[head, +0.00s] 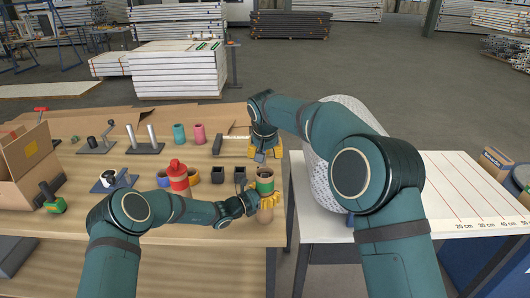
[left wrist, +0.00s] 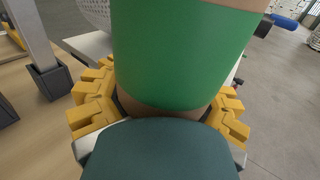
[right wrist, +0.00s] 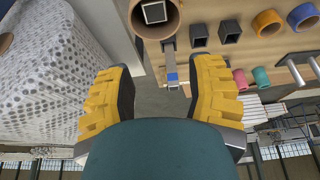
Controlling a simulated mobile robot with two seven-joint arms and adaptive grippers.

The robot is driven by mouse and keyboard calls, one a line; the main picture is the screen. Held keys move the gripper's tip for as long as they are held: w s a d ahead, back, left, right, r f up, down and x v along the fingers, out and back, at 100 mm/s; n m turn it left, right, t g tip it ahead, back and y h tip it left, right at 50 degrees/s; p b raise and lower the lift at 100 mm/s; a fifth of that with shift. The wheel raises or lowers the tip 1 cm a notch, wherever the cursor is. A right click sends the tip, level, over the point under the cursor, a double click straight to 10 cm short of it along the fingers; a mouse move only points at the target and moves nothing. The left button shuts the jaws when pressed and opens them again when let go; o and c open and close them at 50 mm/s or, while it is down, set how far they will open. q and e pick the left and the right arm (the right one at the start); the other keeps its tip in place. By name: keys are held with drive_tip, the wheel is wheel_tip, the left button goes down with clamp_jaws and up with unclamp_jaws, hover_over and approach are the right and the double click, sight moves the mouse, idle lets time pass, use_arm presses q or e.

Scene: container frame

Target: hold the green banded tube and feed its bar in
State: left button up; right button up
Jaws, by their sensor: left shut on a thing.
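The green banded tube (head: 265,186) is tan with a green band. It stands upright near the right edge of the wooden table. My left gripper (head: 267,201) is shut around it below the band; the band fills the left wrist view (left wrist: 185,50). In the right wrist view the tube's round mouth (right wrist: 172,31) is at the top, and the square hollow end of a grey bar (right wrist: 154,12) shows inside it. How deep the bar sits is hidden. My right gripper (right wrist: 162,95) is open and empty, above and beyond the tube in the head view (head: 264,151).
Dark square holders (head: 218,175) stand left of the tube. A white table (head: 450,185) with a dotted wrapped roll (head: 335,115) is right, across a gap.

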drive_tip(key=v, duration=1.2)
drive_tip(key=shift+w, duration=0.1)
use_arm(q)
drive_tip(key=o, duration=1.6)
